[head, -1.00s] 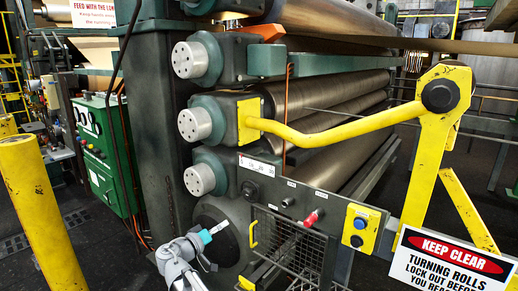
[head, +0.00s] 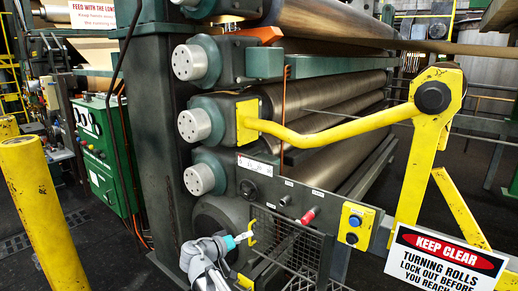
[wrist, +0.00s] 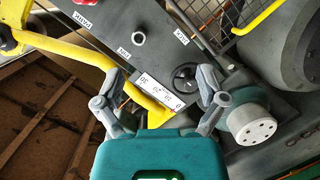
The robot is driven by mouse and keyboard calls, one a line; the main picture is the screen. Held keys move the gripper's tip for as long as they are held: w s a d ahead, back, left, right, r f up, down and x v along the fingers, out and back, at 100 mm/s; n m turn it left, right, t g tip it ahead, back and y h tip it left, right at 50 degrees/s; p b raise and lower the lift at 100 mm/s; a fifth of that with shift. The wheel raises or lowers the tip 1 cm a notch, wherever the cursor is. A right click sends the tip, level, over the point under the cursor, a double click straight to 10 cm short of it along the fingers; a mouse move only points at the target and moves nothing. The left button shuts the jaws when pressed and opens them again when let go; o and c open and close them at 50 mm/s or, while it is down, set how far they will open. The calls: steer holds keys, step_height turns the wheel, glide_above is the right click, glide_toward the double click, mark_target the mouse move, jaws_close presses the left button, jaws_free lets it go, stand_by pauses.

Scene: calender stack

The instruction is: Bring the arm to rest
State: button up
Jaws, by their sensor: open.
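My gripper (head: 243,238) is in front of the machine's lower left frame in the head view, near the wire mesh guard's yellow handle (head: 252,231). In the wrist view its two fingers are spread apart (wrist: 160,84) with nothing between them. Beyond them are the dark control panel (wrist: 110,30), its white scale label (wrist: 158,92) and a black handwheel (wrist: 187,82). Whether the fingertips touch the guard cannot be told. My grey arm rises from the bottom of the head view.
A yellow swing arm (head: 340,132) crosses before the rolls (head: 320,95). A mesh guard (head: 285,245), a button box (head: 355,225) and a KEEP CLEAR sign (head: 445,262) stand to the right. A yellow bollard (head: 45,215) stands left, with open floor between it and the machine.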

steer(key=s+d+f+g+y+p, duration=0.1)
steer(key=s+d+f+g, duration=0.2)
steer(key=d, duration=0.4)
steer(key=s+d+f+g+y+p, duration=0.2)
steer(key=d+f+g, duration=0.1)
steer(key=d, duration=0.5)
steer(key=s+d+f+g+y+p, duration=0.1)
steer(key=s+d+g+y, duration=0.1)
steer(key=s, duration=0.4)
steer(key=s+d+f+g+y+p, duration=0.1)
steer(key=s+d+g+y+p, duration=0.1)
steer(key=s+d+y, duration=0.3)
steer(key=shift+s+d+f+m+g+y, duration=0.2)
steer(key=shift+s+d+m+g+y, duration=0.1)
steer(key=shift+s+g+y, duration=0.25)
